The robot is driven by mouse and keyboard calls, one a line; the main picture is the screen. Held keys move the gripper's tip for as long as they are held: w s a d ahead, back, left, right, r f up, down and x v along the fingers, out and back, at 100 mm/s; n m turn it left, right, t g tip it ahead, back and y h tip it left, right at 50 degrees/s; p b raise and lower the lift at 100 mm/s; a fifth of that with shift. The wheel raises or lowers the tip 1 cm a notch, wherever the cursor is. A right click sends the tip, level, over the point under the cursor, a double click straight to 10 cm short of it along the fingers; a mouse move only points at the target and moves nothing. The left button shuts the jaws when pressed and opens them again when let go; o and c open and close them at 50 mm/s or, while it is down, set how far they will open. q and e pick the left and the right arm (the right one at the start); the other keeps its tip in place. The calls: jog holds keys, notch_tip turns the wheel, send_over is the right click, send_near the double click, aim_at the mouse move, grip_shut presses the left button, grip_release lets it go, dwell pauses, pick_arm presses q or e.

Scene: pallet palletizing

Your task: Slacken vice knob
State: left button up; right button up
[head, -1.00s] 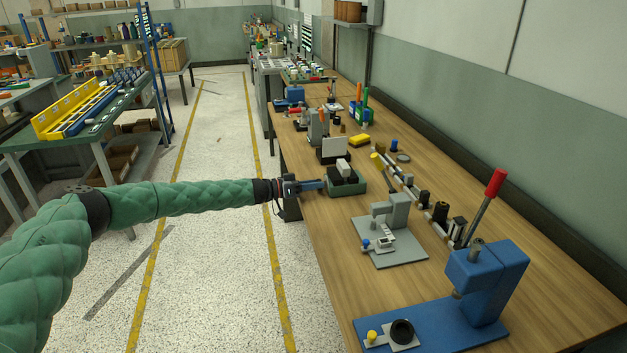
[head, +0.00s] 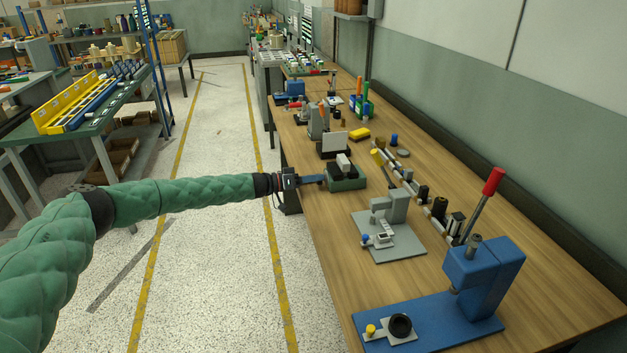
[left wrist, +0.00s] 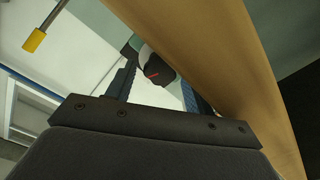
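The vice (head: 347,183), with a green base and grey and white jaw blocks, stands near the left edge of the wooden bench. My left gripper (head: 315,180) reaches it from the aisle side, its fingers pointing at the vice's near end. In the left wrist view, a dark round knob with a red mark (left wrist: 155,72) shows between the two fingers of the left gripper (left wrist: 158,82). The fingers are apart, with gaps visible beside the knob, so the gripper looks open around it. The head view does not show the knob clearly. My right gripper is out of view.
A grey fixture plate (head: 393,242) and a blue lever press (head: 484,280) stand nearer on the bench. A dark stand with a white panel (head: 333,143) is just beyond the vice. The aisle floor (head: 215,250) to the left is clear.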

pick_arm(q)
jog(key=shift+s+f, duration=0.1)
jog(key=shift+f, duration=0.05)
jog(key=shift+s+a, duration=0.1)
jog(key=shift+a, duration=0.25)
jog(key=b+v, duration=0.2)
jog(key=v, duration=0.5)
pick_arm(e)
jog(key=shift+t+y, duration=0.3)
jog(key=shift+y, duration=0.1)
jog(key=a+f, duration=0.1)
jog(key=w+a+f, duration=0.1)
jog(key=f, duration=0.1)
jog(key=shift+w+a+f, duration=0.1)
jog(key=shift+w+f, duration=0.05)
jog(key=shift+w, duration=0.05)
